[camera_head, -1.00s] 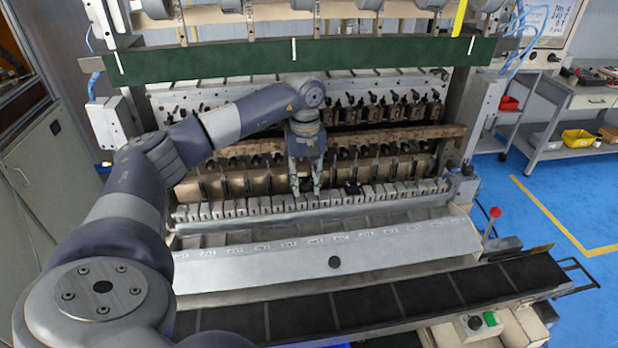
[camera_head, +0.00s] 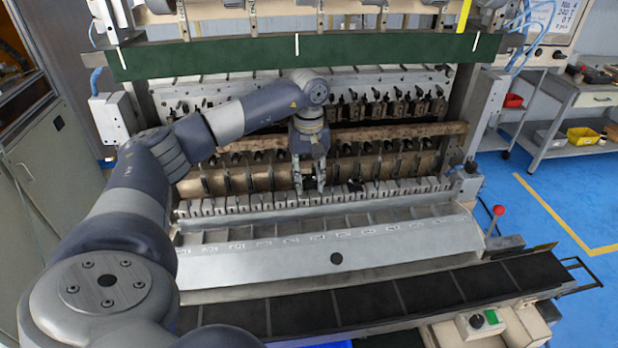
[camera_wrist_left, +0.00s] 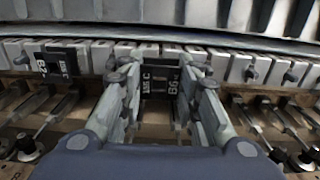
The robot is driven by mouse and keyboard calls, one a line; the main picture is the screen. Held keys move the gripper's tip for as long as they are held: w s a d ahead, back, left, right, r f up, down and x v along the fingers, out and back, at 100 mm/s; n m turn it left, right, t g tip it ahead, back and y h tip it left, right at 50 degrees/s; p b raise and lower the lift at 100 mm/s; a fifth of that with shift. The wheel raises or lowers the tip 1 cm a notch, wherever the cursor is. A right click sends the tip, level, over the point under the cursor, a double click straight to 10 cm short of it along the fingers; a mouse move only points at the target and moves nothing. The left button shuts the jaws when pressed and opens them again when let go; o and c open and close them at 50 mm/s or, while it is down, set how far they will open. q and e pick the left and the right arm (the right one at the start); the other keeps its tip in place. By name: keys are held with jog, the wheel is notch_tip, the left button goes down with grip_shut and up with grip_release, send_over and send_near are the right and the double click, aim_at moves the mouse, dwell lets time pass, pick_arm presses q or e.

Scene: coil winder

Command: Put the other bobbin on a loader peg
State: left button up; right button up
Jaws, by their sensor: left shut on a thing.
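My left gripper (camera_head: 310,188) is low over the front row of grey loader blocks (camera_head: 230,206), near the middle of the machine. In the left wrist view, its fingers (camera_wrist_left: 160,72) are shut on a black bobbin (camera_wrist_left: 160,88) with white lettering. The held bobbin is at the loader row; whether a peg is inside it is hidden. The first bobbin (camera_wrist_left: 54,64), black with white marks, sits on the row to the left in the wrist view. Bare dark pegs, such as one loader peg (camera_wrist_left: 250,74), stick out of blocks on the other side. My right gripper is not in view.
A dark green bar (camera_head: 300,58) crosses above my arm. A brown rail (camera_head: 400,133) and rows of dark fittings lie behind the gripper. A sloped pale panel (camera_head: 340,242) and a black tray strip (camera_head: 400,295) lie in front. A red-knobbed lever (camera_head: 498,212) stands at right.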

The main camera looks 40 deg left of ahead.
pick_arm(q)
jog(key=shift+f, duration=0.2)
jog(key=shift+f+b, duration=0.75)
jog(key=shift+f, duration=0.15)
jog(key=o, duration=1)
